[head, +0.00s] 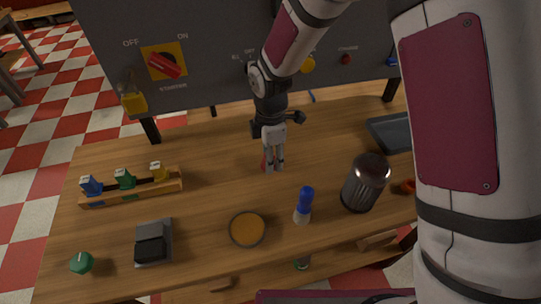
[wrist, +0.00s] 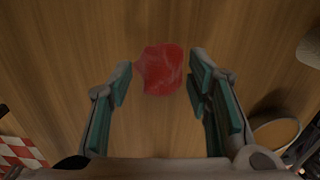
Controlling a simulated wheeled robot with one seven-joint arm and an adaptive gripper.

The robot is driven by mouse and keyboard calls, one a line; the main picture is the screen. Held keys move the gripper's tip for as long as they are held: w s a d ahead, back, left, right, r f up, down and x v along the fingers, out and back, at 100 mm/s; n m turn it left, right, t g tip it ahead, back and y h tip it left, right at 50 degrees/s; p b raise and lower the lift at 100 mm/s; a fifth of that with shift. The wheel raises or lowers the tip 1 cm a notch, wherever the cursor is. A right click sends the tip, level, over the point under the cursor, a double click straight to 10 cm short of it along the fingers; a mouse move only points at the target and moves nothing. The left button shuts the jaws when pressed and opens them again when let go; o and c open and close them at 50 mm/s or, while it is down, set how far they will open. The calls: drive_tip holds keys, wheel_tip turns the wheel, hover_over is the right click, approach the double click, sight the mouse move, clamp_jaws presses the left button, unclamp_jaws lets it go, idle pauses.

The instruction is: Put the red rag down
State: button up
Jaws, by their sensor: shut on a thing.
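The red rag (wrist: 162,69) is a small crumpled red piece between the fingertips of my gripper (wrist: 160,76) in the wrist view. In the head view my gripper (head: 273,167) points down over the middle of the wooden table (head: 225,165), and a bit of the red rag (head: 265,163) shows at its fingertips. The gripper is shut on the rag. I cannot tell whether the rag touches the tabletop; the fingers hide part of it in the head view.
A rack (head: 132,188) with coloured pieces stands at left. Nearer the front are a dark box (head: 153,243), an orange-filled bowl (head: 247,229), a blue-capped bottle (head: 304,205) and a dark metal canister (head: 365,182). A grey panel (head: 215,60) stands behind. Wood around the gripper is clear.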

drive_tip(key=o, duration=1)
drive_tip(key=shift+f, duration=0.35)
drive_tip(key=shift+o, duration=1)
drive_tip(key=shift+r, duration=0.1)
wheel_tip(320, 180, up, 12)
drive_tip(key=r, duration=0.1)
drive_tip(key=s+d+r+m+t, duration=0.1)
drive_tip(key=s+d+r+m, duration=0.25)
drive_tip(key=d+r, duration=0.3)
drive_tip(key=s+d+r+m+t, duration=0.1)
drive_tip(key=s+d+r+m, duration=0.2)
drive_tip(key=s+d+m, duration=0.4)
drive_tip(key=s+d+r+m+t, duration=0.2)
drive_tip(key=s+d+r+m, duration=0.2)
drive_tip(key=s+m, duration=0.7)
drive_tip(key=s+d, duration=0.1)
drive_tip(key=d, duration=0.1)
drive_tip(key=shift+d+b, duration=0.35)
drive_tip(key=shift+d, duration=0.05)
